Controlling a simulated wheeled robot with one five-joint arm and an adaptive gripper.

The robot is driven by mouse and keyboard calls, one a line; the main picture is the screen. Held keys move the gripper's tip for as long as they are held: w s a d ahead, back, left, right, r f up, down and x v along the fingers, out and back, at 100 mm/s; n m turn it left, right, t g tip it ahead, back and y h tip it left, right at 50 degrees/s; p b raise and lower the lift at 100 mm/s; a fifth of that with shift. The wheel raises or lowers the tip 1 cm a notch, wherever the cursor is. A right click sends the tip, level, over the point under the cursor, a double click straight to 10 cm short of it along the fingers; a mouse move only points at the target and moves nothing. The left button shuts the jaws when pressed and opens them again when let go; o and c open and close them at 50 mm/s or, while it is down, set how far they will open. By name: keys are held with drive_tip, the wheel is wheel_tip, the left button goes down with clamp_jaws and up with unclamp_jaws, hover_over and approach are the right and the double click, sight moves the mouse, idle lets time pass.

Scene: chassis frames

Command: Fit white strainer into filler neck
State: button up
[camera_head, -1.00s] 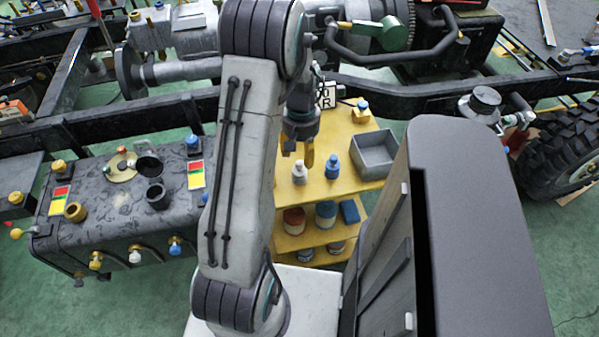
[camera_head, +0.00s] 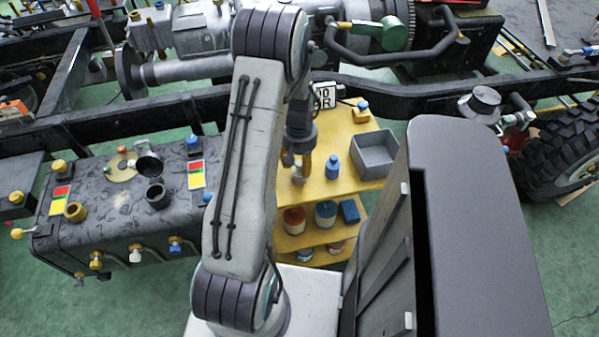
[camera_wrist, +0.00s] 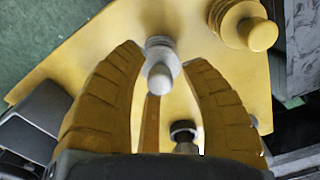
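The white strainer (camera_wrist: 160,68) stands on the yellow cart in the wrist view, with its rounded knob between my fingers. In the head view only its lower part (camera_head: 298,181) shows below my gripper (camera_head: 302,165). My gripper, also in the wrist view (camera_wrist: 160,58), is open, with a finger on either side of the strainer and visible gaps. The dark tank (camera_head: 110,225) at left has an open black filler neck (camera_head: 157,196) on top, with a raised dark lid (camera_head: 148,164) behind it. A brass-coloured neck (camera_head: 75,212) is further left.
A chassis rail (camera_head: 110,118) runs behind the tank and cart. Green floor shows between tank and cart.

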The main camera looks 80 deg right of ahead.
clamp_jaws()
idle(0.3)
drive_tip(key=shift+r, duration=0.1)
drive_tip(key=shift+r, duration=0.55)
drive_tip(key=r, duration=0.3)
drive_tip(key=shift+s+a+r, duration=0.1)
drive_tip(key=shift+a+r, duration=0.05)
drive_tip(key=shift+a, duration=0.25)
drive_tip(key=s+a+r, duration=0.2)
drive_tip(key=a+r, duration=0.4)
drive_tip(key=a, duration=0.4)
drive_tip(key=shift+s+a+r+b, duration=0.2)
drive_tip(key=shift+s+a+b, duration=0.05)
drive_tip(key=shift+s+b, duration=0.15)
